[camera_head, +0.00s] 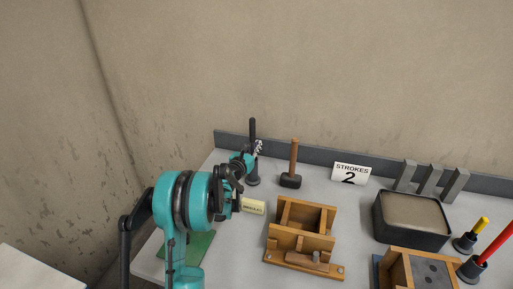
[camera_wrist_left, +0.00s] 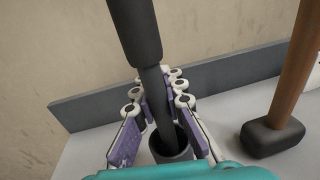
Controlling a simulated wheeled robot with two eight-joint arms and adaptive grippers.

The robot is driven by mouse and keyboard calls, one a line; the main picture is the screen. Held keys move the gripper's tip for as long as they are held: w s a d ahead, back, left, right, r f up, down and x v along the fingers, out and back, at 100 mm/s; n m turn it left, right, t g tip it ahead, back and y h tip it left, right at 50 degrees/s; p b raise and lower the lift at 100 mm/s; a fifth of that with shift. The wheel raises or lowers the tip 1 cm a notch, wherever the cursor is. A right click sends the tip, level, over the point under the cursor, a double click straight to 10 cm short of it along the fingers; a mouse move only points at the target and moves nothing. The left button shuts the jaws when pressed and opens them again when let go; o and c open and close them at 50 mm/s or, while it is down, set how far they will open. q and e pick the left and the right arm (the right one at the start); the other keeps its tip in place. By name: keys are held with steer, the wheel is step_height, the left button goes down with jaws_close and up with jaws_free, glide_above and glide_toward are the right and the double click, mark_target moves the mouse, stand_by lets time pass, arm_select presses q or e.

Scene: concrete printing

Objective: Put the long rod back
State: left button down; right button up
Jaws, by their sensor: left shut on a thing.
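The long rod (camera_head: 252,128) is dark, with a thicker dark grip (camera_wrist_left: 136,32) at its top. It stands nearly upright at the back left of the table. My left gripper (camera_head: 258,147) is shut on the rod; in the left wrist view its purple-padded fingers (camera_wrist_left: 157,103) lie on both sides of the shaft. A dark round holder (camera_head: 253,179) stands under the rod, and its open mouth shows in the left wrist view (camera_wrist_left: 171,144). The rod's lower end reaches the holder's mouth; how deep it sits is hidden. My right gripper is out of view.
A mallet (camera_head: 291,180) with a wooden handle stands just right of the holder. A low grey ledge (camera_head: 225,141) runs behind.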

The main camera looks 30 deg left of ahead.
arm_select(q)
steer(key=shift+f, duration=0.15)
steer(key=c, duration=1.6)
jaws_free()
